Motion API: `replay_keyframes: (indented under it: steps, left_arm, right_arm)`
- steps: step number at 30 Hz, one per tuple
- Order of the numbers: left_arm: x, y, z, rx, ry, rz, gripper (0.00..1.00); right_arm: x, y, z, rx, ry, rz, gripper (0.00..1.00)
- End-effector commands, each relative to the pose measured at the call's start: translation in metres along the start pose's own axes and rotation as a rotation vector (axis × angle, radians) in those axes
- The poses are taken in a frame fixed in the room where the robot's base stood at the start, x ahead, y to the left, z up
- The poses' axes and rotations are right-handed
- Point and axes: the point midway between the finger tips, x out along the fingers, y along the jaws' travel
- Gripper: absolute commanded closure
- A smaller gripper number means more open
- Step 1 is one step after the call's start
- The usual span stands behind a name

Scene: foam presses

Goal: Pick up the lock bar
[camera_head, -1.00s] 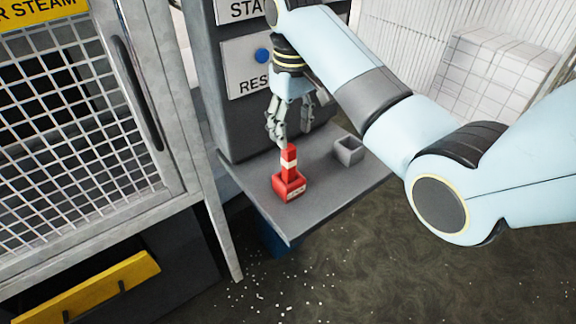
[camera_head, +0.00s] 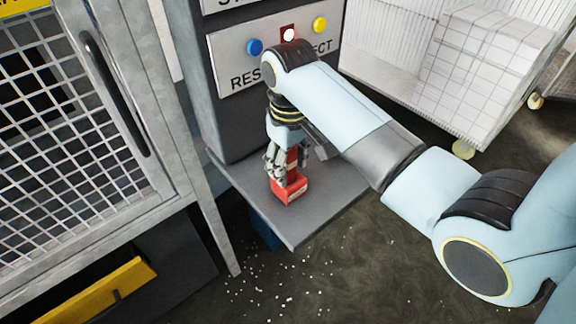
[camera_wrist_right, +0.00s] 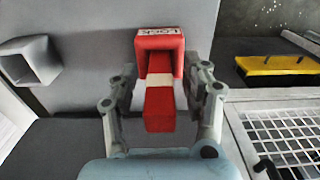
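The lock bar (camera_head: 291,158) is red with a pale band and stands upright in a red holder (camera_head: 293,193) on the grey shelf. In the right wrist view the bar (camera_wrist_right: 160,112) points toward the camera from the holder (camera_wrist_right: 160,41), which carries a white "LOCK" label. My right gripper (camera_head: 286,176) has come down over the bar from above. Its fingers (camera_wrist_right: 160,84) are on both sides of the bar, with gaps between them and it, so it is open. My left gripper is not in view.
The grey shelf (camera_head: 305,222) juts from a machine column with a button panel (camera_head: 230,62). A grey square cup (camera_wrist_right: 28,60) is beside the holder. A mesh door (camera_head: 75,140) with a dark handle is at left. A white cart (camera_head: 470,70) stands at back right.

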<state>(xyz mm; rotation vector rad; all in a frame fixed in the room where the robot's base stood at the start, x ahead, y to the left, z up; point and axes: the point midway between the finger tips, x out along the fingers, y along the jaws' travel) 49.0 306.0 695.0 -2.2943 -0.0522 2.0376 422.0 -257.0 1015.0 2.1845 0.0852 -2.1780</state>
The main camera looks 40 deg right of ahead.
Motion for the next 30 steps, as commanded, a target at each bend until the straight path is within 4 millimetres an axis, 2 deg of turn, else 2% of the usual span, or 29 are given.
replay_keyframes:
  steps: [1, 5, 10, 18, 23, 26, 30]
  left_arm:
    - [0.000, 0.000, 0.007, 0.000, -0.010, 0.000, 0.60]
    - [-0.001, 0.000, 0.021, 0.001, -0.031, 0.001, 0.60]
    - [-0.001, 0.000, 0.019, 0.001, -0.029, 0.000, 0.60]
    - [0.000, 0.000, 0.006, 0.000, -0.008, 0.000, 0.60]
    - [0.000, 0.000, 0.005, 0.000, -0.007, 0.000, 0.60]
    - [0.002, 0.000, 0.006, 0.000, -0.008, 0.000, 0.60]
    - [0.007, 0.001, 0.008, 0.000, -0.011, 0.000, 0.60]
  right_arm:
    - [0.000, 0.000, 0.000, 0.000, 0.000, 0.000, 0.60]
    - [0.000, 0.000, 0.000, 0.000, 0.000, 0.000, 0.77]
    - [0.000, 0.000, 0.000, 0.000, 0.000, 0.000, 1.00]
    - [-0.001, 0.000, -0.001, 0.000, 0.002, 0.000, 1.00]
    - [-0.003, 0.000, -0.001, 0.000, 0.002, 0.000, 1.00]
    - [-0.012, 0.000, -0.002, 0.000, 0.005, 0.000, 1.00]
    - [-0.039, 0.000, -0.002, 0.000, 0.007, 0.000, 1.00]
